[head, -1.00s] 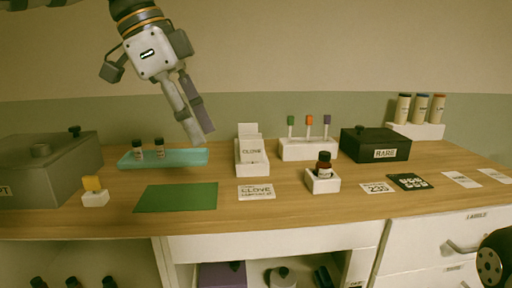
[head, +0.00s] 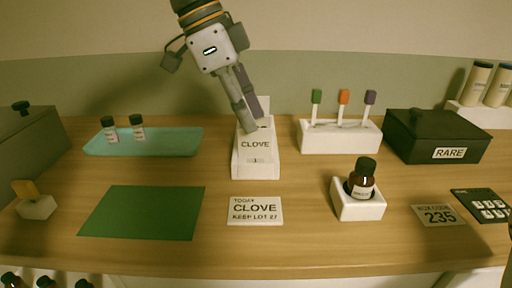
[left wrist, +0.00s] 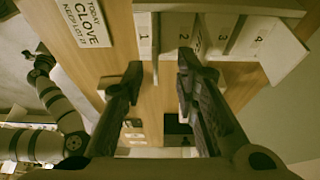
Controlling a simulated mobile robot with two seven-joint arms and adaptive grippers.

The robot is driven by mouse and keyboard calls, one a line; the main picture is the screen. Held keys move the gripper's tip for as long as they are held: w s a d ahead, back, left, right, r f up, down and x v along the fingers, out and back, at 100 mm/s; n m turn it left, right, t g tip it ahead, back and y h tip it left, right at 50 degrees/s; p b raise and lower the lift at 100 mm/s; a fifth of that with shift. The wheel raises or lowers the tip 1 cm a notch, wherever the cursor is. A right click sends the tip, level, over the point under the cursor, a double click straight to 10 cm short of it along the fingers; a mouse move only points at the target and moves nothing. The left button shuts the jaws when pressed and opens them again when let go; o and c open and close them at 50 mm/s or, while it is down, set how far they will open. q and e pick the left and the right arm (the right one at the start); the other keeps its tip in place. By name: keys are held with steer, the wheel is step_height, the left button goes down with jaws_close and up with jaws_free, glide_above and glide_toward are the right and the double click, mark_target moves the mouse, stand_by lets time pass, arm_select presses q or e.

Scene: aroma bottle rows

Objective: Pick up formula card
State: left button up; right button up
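A white card holder (head: 255,168) stands mid-table with upright white cards; the front card (head: 256,146) reads CLOVE. In the left wrist view, slots or cards numbered 1 (left wrist: 145,40), 2 (left wrist: 179,30), 3 (left wrist: 222,36) and 4 (left wrist: 258,40) sit in a row. My left gripper (head: 248,122) is tilted down over the holder, its fingertips overlapping the cards in the head view. In the left wrist view its fingers (left wrist: 160,68) are apart with nothing clearly held; contact with a card cannot be told.
A flat CLOVE notice card (head: 255,211) lies before the holder. A green mat (head: 142,212) and teal tray (head: 170,142) are left. A stand with coloured sticks (head: 340,137), a brown bottle (head: 362,180) and a black RARE box (head: 437,136) are right. Bare wood lies between.

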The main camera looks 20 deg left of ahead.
mark_target(255, 133)
arm_select(q)
steer(key=x, duration=0.4)
steer(key=shift+s+d, duration=0.1)
steer(key=shift+s, duration=0.2)
steer(key=shift+w+f, duration=0.1)
steer(key=shift+f, duration=0.05)
jaws_close()
steer(key=shift+r, duration=0.4)
steer(key=s+d+r, duration=0.3)
steer(key=s+r, duration=0.9)
steer(key=s, duration=0.1)
steer(key=shift+s+r, duration=0.15)
steer(key=shift+s, duration=0.2)
steer(key=shift+d, duration=0.2)
